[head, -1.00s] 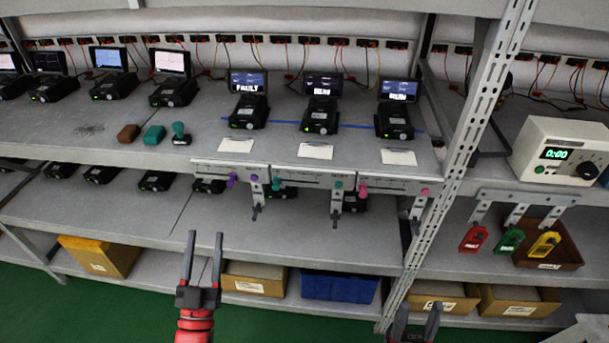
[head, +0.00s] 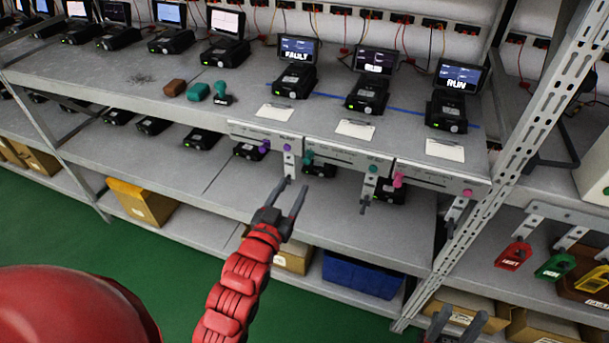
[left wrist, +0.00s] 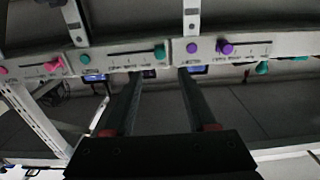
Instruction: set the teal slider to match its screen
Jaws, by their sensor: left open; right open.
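The teal slider knob (head: 308,158) sits at the left end of the middle white strip (head: 340,160) on the shelf's front edge; a smaller teal dot (head: 373,168) is at the right end. In the left wrist view the knob (left wrist: 159,52) shows ahead, near the fingers. The matching screen (head: 375,60) is the middle one of three; its word is hard to read. My left gripper (head: 285,203) is open and empty, below and left of the knob, apart from it. My right gripper (head: 457,325) is open and empty at the bottom edge.
A purple slider (head: 263,147) is on the left strip and a pink slider (head: 398,180) on the right one. Brackets (head: 365,190) hang below the strips. A slotted post (head: 520,150) stands to the right. A blue bin (head: 360,274) sits on the bottom shelf.

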